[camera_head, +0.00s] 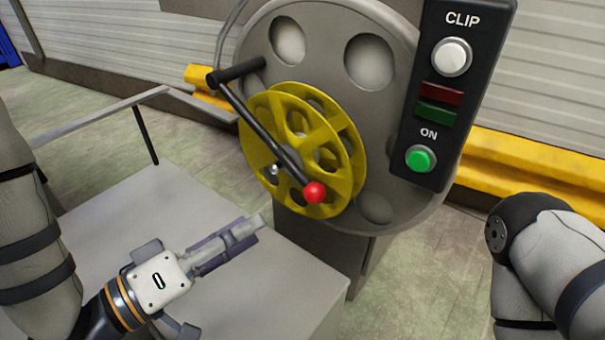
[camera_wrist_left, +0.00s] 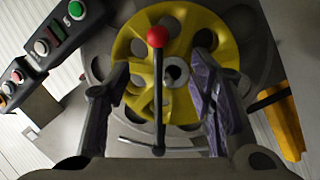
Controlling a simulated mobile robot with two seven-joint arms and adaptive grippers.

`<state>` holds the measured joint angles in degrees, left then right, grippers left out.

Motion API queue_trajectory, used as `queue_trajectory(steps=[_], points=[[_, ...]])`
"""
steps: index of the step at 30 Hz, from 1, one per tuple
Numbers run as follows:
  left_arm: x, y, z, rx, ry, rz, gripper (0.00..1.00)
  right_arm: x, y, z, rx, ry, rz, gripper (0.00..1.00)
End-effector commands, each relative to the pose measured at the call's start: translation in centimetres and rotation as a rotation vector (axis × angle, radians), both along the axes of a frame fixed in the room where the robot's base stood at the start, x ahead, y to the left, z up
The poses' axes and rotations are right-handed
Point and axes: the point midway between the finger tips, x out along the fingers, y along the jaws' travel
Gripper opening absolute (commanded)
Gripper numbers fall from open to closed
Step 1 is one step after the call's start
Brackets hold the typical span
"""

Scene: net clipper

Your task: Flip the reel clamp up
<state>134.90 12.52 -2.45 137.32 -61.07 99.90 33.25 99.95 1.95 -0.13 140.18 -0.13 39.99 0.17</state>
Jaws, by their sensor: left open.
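The reel clamp (camera_head: 258,130) is a black bar with a red ball (camera_head: 315,192) at its lower end. It slants down across the front of the yellow reel (camera_head: 345,150) from a dark pivot at upper left. My left gripper (camera_head: 252,226) is below the reel, above the grey table, pointing toward the clamp. In the left wrist view my left gripper (camera_wrist_left: 160,85) is open, its two purple-padded fingers apart. The clamp bar (camera_wrist_left: 159,95) appears between them with the red ball (camera_wrist_left: 157,37) beyond; contact is not visible. My right gripper is out of view.
A black panel (camera_head: 434,150) with a white CLIP button (camera_head: 452,57) and a green ON button (camera_head: 420,158) stands right of the reel. The grey table (camera_head: 270,290) lies under my left gripper. Yellow barriers (camera_head: 535,165) run behind.

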Motion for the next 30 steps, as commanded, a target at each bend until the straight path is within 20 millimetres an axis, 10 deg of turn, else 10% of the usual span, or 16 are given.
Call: queue_trajectory(steps=[12, 24, 30], points=[[6.4, -7.1, 0.0, 0.0, -0.002, -0.003, 0.49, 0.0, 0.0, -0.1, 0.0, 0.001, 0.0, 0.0], [7.4, -8.1, 0.0, 0.001, -0.001, 0.0, 0.49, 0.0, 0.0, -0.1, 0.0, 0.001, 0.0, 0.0], [7.4, -8.1, 0.0, 0.001, -0.001, 0.0, 0.04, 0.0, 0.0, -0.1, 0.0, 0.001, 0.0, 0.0]])
